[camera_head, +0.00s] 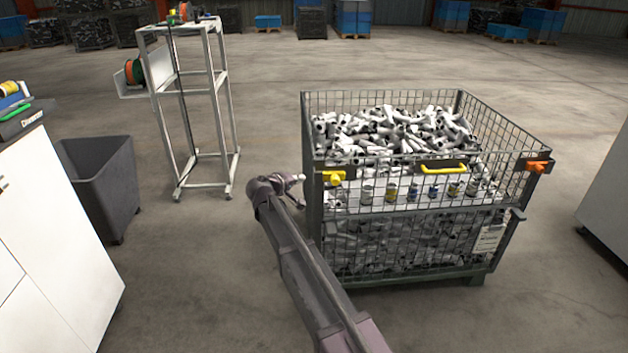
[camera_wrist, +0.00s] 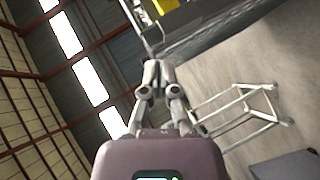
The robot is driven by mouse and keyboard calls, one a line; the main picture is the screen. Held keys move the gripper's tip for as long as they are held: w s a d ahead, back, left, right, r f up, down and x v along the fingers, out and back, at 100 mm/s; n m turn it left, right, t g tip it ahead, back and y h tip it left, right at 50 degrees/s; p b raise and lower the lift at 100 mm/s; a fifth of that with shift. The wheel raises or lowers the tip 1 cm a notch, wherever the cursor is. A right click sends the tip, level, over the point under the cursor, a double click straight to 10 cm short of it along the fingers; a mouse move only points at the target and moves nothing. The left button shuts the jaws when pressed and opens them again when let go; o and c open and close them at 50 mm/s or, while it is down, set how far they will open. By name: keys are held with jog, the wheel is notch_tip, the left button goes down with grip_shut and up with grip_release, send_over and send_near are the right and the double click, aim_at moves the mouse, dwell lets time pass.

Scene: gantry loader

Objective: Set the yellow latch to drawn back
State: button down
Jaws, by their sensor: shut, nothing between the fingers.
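The yellow latch (camera_head: 334,176) sits at the left end of the front flap of a wire mesh crate (camera_head: 312,215), near its left corner post. In the wrist view a yellow part (camera_wrist: 168,6) shows at the top edge, cut off by the frame; it looks like the latch. My gripper (camera_head: 298,178) is just left of the latch and seems apart from it. In the wrist view its fingers (camera_wrist: 154,68) are together with nothing between them. An orange latch (camera_head: 537,166) is at the right end of the flap, and a yellow handle (camera_head: 443,169) is between them.
The crate holds many white and grey parts, with several small cans (camera_head: 390,192) along the front. A metal frame stand (camera_head: 215,110) and a dark bin (camera_head: 105,185) are to the left. A white cabinet (camera_head: 50,240) stands at the near left.

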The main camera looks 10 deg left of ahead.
jog(key=b, duration=0.3)
send_near(342, 176)
jog(key=a, duration=0.1)
jog(key=w+a, duration=0.1)
jog(key=a, duration=0.1)
jog(key=w+a, duration=0.1)
jog(key=shift+w+a+f, duration=0.1)
jog(key=shift+w+a, duration=0.05)
jog(key=shift+a, duration=0.2)
jog(key=d, duration=0.1)
jog(key=d+f+b, duration=0.1)
jog(key=shift+w+d+f, duration=0.15)
jog(key=shift+w+d, duration=0.1)
jog(key=shift+w, duration=0.15)
jog(key=shift+w+d+f+b, duration=0.2)
jog(key=shift+d+b, duration=0.25)
jog(key=shift+d, duration=0.05)
jog(key=shift+w+d, duration=0.25)
jog(key=shift+d, duration=0.6)
jog(key=shift+w+d, duration=0.3)
jog(key=shift+d, duration=0.5)
